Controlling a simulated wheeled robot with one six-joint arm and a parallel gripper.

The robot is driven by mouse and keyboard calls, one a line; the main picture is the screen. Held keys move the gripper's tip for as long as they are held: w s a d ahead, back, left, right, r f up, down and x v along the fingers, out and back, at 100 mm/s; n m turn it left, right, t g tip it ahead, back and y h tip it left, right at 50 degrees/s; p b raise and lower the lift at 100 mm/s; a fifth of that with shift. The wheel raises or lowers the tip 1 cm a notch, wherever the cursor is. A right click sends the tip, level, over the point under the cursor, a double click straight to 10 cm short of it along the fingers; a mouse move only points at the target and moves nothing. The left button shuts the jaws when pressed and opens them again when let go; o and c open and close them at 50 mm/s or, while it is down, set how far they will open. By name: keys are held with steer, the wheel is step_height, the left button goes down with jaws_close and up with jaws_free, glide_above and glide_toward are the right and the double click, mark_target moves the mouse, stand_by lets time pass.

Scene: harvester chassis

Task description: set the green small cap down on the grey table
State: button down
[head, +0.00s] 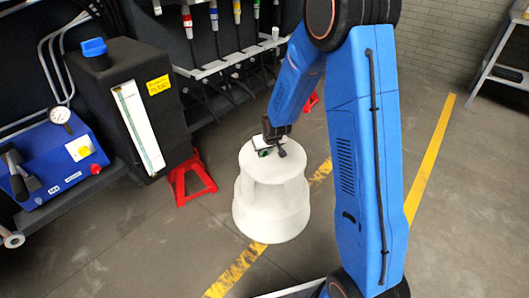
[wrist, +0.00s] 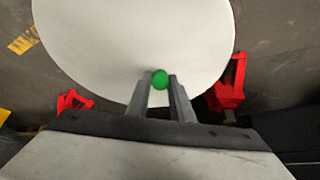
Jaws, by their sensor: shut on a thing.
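The green small cap (wrist: 160,79) is between the two fingertips of my gripper (wrist: 160,84) in the wrist view. My gripper is shut on it. In the head view my gripper (head: 272,149) is over the top of the round, pale grey table (head: 270,215), and a bit of green shows beside the fingers. The table top (wrist: 125,40) fills the upper middle of the wrist view, with the cap over its near part. I cannot tell whether the cap touches the top.
Red stands (head: 190,178) are left of and behind the table. A black tank with a blue cap (head: 94,47) and a blue gauge unit (head: 55,160) stand at the left. Hoses hang on a rack behind. The table top looks otherwise clear.

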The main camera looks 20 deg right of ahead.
steer(key=shift+f, duration=0.1)
steer(key=c, duration=1.5)
jaws_free()
steer(key=v, duration=1.7)
steer(key=shift+s, duration=0.15)
